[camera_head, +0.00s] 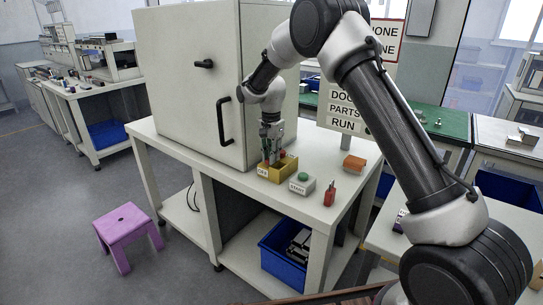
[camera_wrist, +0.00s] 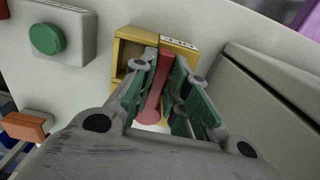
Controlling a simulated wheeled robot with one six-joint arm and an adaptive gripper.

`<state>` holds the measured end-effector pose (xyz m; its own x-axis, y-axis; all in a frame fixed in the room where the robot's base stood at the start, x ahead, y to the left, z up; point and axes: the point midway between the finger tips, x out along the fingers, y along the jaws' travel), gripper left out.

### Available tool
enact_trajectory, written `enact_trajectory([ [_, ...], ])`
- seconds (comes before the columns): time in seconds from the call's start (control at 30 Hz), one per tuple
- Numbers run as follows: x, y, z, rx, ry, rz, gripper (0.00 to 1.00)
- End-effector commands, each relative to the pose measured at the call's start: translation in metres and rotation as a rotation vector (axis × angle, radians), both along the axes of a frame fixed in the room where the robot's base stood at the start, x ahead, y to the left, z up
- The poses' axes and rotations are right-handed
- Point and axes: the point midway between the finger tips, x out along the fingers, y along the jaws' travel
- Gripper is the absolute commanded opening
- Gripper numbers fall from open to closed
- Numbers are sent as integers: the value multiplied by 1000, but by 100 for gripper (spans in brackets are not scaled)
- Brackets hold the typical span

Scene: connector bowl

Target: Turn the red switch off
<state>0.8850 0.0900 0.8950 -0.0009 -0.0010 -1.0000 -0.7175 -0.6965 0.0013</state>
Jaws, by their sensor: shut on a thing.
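The red switch lever (camera_wrist: 156,90) stands in a yellow box (camera_wrist: 126,50) in the wrist view. The same yellow box, with a small label on its front, sits on the white table in the head view (camera_head: 287,171). My gripper (camera_head: 268,157) points down into this box. In the wrist view, the green-padded fingers of my gripper (camera_wrist: 163,88) are closed on either side of the red lever. The lever's round end shows between the fingers. In the head view the fingers and the box walls hide the lever.
A box with a green button labelled START (camera_head: 301,184) stands just right of the yellow box. A red tool (camera_head: 330,194) and an orange block (camera_head: 354,163) lie further right. A tall white cabinet with a black handle (camera_head: 224,114) stands close on the left.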

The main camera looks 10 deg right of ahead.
Motion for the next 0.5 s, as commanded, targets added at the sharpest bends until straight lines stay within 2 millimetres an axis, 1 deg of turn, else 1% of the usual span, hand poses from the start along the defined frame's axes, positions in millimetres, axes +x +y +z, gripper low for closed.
enact_trajectory([
  [0.13,1,0,1,1,-3,-3,0],
  [0.17,1,0,1,2,-4,-3,20],
  [0.2,1,0,1,2,-4,-2,27],
  [0.27,1,0,1,1,-3,-2,38],
  [0.5,0,0,0,1,-1,-1,38],
])
